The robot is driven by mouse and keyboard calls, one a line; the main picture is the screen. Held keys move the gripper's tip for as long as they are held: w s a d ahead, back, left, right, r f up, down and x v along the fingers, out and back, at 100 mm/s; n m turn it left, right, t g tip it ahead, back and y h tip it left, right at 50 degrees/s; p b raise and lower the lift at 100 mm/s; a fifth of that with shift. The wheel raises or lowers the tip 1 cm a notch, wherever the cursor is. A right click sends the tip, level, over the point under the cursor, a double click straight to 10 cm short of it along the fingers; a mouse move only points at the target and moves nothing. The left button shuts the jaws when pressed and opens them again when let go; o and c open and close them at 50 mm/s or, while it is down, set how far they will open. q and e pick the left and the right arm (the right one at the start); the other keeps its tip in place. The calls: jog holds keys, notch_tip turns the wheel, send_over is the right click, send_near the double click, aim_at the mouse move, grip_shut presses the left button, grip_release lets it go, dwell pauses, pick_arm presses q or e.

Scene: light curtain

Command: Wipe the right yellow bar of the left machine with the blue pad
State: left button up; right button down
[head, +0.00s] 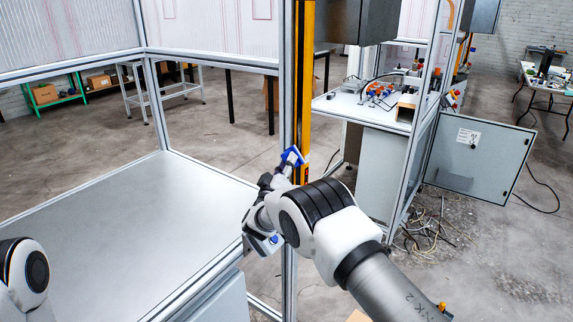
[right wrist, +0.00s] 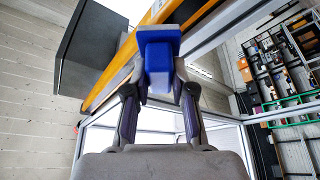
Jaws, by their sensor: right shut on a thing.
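The right yellow bar (head: 305,85) of the left machine stands upright on an aluminium post in the head view. It crosses diagonally in the right wrist view (right wrist: 112,90). My right gripper (head: 286,170) is at the bar's lower part. It is shut on the blue pad (head: 292,157), which shows between its fingers in the right wrist view (right wrist: 158,62). The pad is at the bar in both views; I cannot tell for sure whether it touches. Part of my left arm shows at the lower left of the head view, but its gripper does not.
The left machine's grey table top (head: 130,225) and its aluminium frame lie left of the bar. A dark grey box (head: 357,20) is mounted right of the bar, high up. Behind stands another machine with a white worktop (head: 365,108) and an open cabinet door (head: 479,160).

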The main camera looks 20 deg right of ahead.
jog(key=shift+w+d+b, duration=0.55)
jog(key=shift+d+b, duration=0.1)
jog(key=shift+b, duration=0.15)
jog(key=shift+s+a+r+p, duration=0.1)
jog(key=shift+r+p, duration=0.8)
jog(key=shift+r, duration=1.1)
jog(key=shift+d+r+p, duration=0.15)
jog(key=shift+r+p, duration=0.65)
jog(key=shift+r, duration=1.15)
jog(key=shift+d+r+p, duration=0.1)
jog(key=shift+r+p, duration=0.65)
jog(key=shift+r, duration=1.2)
jog(key=shift+a+f+b, duration=0.1)
jog(key=shift+f+b, duration=0.05)
jog(key=shift+b, duration=0.15)
jog(key=shift+a+f+b, duration=0.1)
jog(key=shift+f+b, duration=2.7)
jog(key=shift+f, duration=1.1)
notch_tip(320, 180, down, 4)
jog(key=b, duration=0.3)
jog(key=shift+r, duration=0.2)
jog(key=shift+r+p, duration=1.2)
jog(key=shift+r, duration=0.75)
jog(key=shift+d+r+p, duration=0.2)
jog(key=shift+r+p, duration=0.85)
jog(key=shift+r, duration=1.1)
